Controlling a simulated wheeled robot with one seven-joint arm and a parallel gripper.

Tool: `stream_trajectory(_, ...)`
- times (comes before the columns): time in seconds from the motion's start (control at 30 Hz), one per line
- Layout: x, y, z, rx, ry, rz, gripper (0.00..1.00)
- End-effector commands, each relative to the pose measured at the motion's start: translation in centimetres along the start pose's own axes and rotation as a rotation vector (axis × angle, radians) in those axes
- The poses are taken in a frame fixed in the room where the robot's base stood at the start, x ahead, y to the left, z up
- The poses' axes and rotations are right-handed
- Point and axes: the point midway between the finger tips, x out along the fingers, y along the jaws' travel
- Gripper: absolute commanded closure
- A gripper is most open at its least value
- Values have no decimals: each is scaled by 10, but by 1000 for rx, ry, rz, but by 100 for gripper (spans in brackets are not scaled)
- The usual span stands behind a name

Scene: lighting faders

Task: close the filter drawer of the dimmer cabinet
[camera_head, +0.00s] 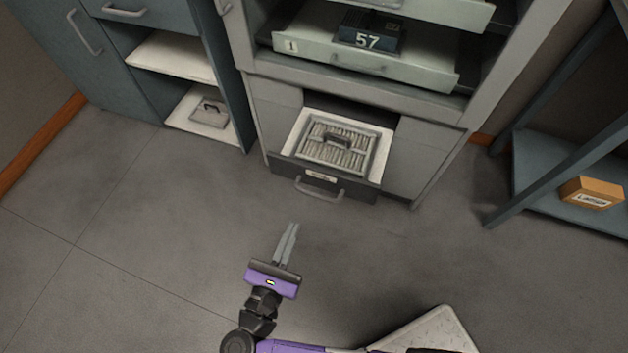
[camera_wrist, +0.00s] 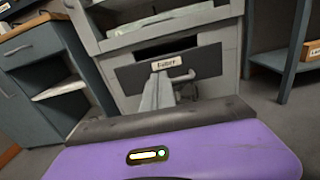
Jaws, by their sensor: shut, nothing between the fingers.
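The filter drawer (camera_head: 325,184) sits low in the grey dimmer cabinet (camera_head: 435,150) and is pulled out. A pleated grey filter with a dark handle (camera_head: 338,142) lies in it. The drawer front has a grey bar handle and a small label. My gripper (camera_head: 291,226) is shut and empty, a short way in front of the drawer, apart from it in the head view. In the wrist view my fingers (camera_wrist: 158,84) point at the dark drawer front (camera_wrist: 203,63) and overlap its lower left part; the handle (camera_wrist: 181,76) shows just right of them.
Above the filter drawer, a pulled-out tray marked 1 (camera_head: 370,66) holds a dark module marked 57 (camera_head: 370,35). A blue-grey cabinet with open shelves (camera_head: 206,110) stands left. A shelf rack with an orange box (camera_head: 590,193) stands right. The floor before the drawer is clear.

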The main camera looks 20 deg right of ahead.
Motion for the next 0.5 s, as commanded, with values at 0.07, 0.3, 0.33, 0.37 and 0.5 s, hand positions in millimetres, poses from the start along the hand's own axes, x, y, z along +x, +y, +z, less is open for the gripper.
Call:
stream_trajectory(0.07,2,-3,0,-26,-1,-13,100)
stream_trajectory(0.3,30,-5,-2,-31,2,-15,100)
stream_trajectory(0.33,35,-4,-2,-30,3,-14,100)
stream_trajectory(0.37,41,-4,-2,-30,3,-15,100)
stream_trajectory(0.5,69,-4,-3,-29,3,-14,100)
